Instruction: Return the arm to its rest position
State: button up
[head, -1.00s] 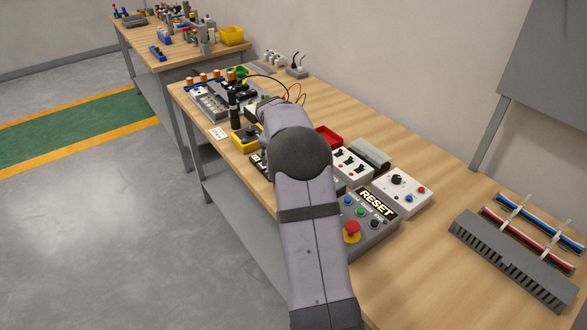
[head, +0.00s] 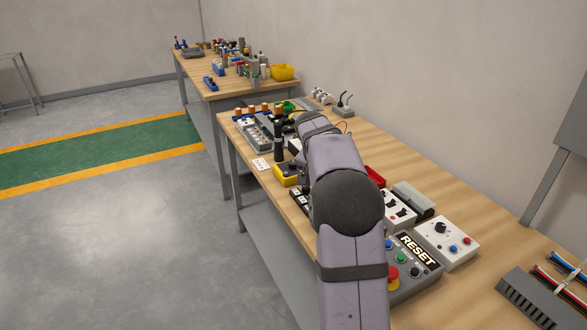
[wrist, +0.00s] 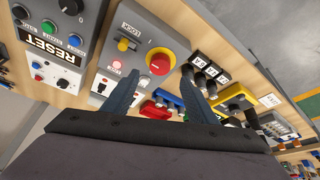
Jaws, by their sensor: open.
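My arm reaches forward over the near workbench (head: 455,185) in the head view, and it hides my gripper there. In the wrist view my gripper (wrist: 160,72) is open, with two blue-grey fingers spread apart and nothing between them. Its fingers show over a grey panel (wrist: 146,42) with a red mushroom button (wrist: 158,63) and a yellow knob (wrist: 124,45). I cannot tell how high the fingers are above the panel.
The RESET box (head: 410,262) and a white knob box (head: 447,241) stand right of my arm. A yellow box (head: 286,175) and a black upright cylinder (head: 279,142) stand left of it. A second bench (head: 205,85) stands behind. Open floor lies left.

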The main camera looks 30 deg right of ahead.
jog(key=shift+a, duration=0.1)
jog(key=s+a+f+n+y, duration=0.1)
jog(key=s+a+f+n, duration=0.3)
jog(key=a, duration=0.4)
jog(key=s+a+f+n+y, duration=0.1)
jog(key=s+a+n+y, duration=0.15)
jog(key=s+a, duration=0.5)
jog(key=s+a+f+n+g, duration=0.1)
jog(key=s+a+f+n, duration=0.2)
jog(key=s+a, duration=0.4)
jog(key=s+a+f+n+g, duration=0.1)
jog(key=s+a+f+n, duration=0.3)
jog(key=s, duration=0.5)
notch_tip(320, 180, down, 30)
jog(key=b, duration=3)
jog(key=shift+w+a+m+y, duration=0.15)
jog(key=shift+a+m+y, duration=0.1)
jog(key=shift+m+y, duration=0.1)
jog(key=shift+r, duration=0.1)
